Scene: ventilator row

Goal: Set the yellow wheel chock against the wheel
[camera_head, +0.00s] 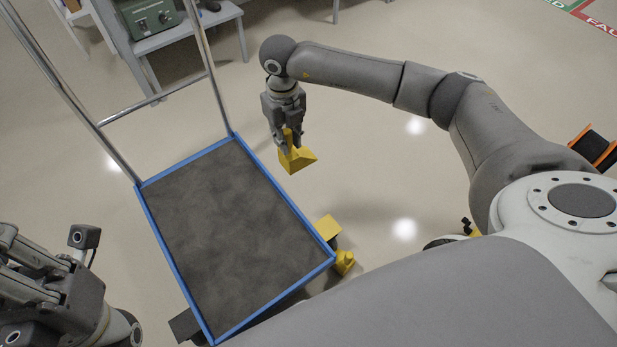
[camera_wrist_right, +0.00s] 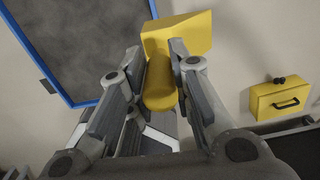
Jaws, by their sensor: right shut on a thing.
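The yellow wheel chock (camera_head: 298,160) is in my right gripper (camera_head: 291,146), held in the air to the right of the cart. In the right wrist view, the fingers (camera_wrist_right: 160,62) are shut on its round yellow handle (camera_wrist_right: 160,90), and its wedge body (camera_wrist_right: 182,33) is beyond the fingertips. The cart (camera_head: 287,190) has a dark grey deck and blue rim. I cannot make out the wheel clearly; the deck hides most of what is beneath. My left gripper (camera_head: 22,272) is at the lower left, cut by the edge; its jaw state is unclear.
Yellow parts (camera_head: 343,262) show at the cart's near right corner. The cart's metal push handle (camera_head: 150,100) rises at its far side. A grey table (camera_head: 185,38) with a green device (camera_head: 153,17) stands behind. A yellow box (camera_wrist_right: 281,99) with a black handle is in the wrist view.

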